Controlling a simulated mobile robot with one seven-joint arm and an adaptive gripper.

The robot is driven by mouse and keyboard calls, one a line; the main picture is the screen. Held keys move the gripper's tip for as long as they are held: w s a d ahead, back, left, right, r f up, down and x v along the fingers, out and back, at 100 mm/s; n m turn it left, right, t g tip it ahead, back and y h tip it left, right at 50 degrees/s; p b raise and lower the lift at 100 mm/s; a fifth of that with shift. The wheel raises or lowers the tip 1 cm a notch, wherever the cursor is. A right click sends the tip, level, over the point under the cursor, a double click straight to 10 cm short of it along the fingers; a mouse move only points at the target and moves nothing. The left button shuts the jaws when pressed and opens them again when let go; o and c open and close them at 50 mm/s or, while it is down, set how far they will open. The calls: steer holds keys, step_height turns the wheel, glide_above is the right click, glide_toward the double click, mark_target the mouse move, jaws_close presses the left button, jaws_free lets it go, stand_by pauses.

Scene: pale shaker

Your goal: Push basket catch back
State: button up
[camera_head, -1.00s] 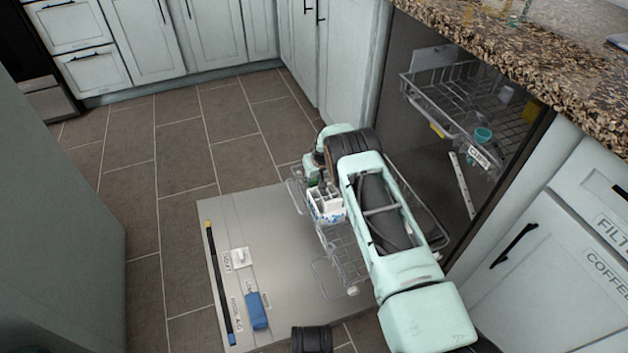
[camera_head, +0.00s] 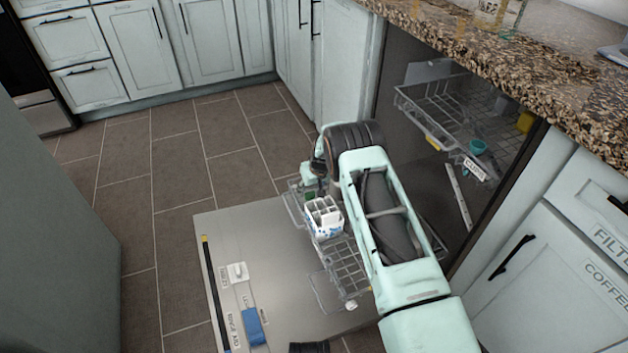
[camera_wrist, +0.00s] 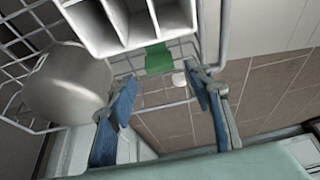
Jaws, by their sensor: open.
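The white cutlery basket (camera_head: 323,216), with open compartments and a blue-patterned side, stands in the pulled-out lower rack (camera_head: 345,270). A small green catch (camera_wrist: 158,58) sits at the basket's end in the wrist view, and a bit of green shows in the head view (camera_head: 310,195). My gripper (camera_wrist: 160,92) is open and empty, its two blue-padded fingers apart. In the picture the catch lies above the gap between the fingertips; I cannot tell whether either finger touches it. In the head view my arm hides part of the rack and most of the gripper.
The lowered dishwasher door (camera_head: 215,255) carries a white piece, a blue piece and a dark rod. The upper rack (camera_head: 455,110) hangs under the granite counter (camera_head: 480,50). A rounded grey item (camera_wrist: 68,85) is left of the fingers. Tiled floor (camera_head: 170,170) is clear to the left.

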steer(key=v, duration=0.8)
steer(key=shift+r, duration=0.15)
